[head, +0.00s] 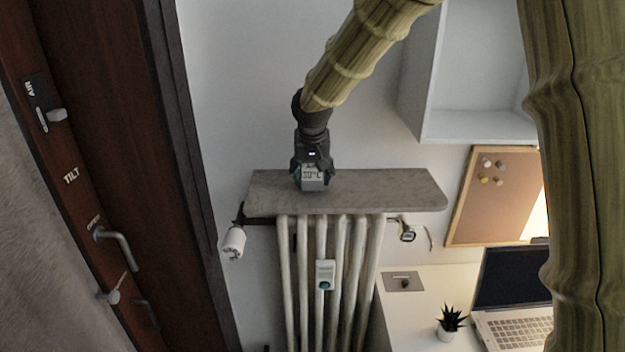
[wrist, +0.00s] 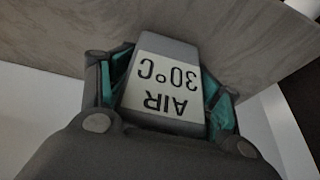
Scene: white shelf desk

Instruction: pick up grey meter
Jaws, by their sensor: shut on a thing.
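In the wrist view the meter (wrist: 168,80) shows "AIR 30°C" upside down. My gripper (head: 312,170) is shut on the meter, with its teal-lined fingers on both sides of it, also seen in the wrist view (wrist: 168,95). The meter is at the grey stone shelf (head: 390,190) above the radiator. I cannot tell whether its underside touches the shelf.
A white radiator (head: 335,250) with a small device (head: 325,275) on its front stands below the shelf. A white wall cabinet (head: 480,80) and a cork board (head: 497,200) are to the right. A desk (head: 400,305) holds a laptop (head: 515,300) and a plant (head: 450,322). The shelf's right part is clear.

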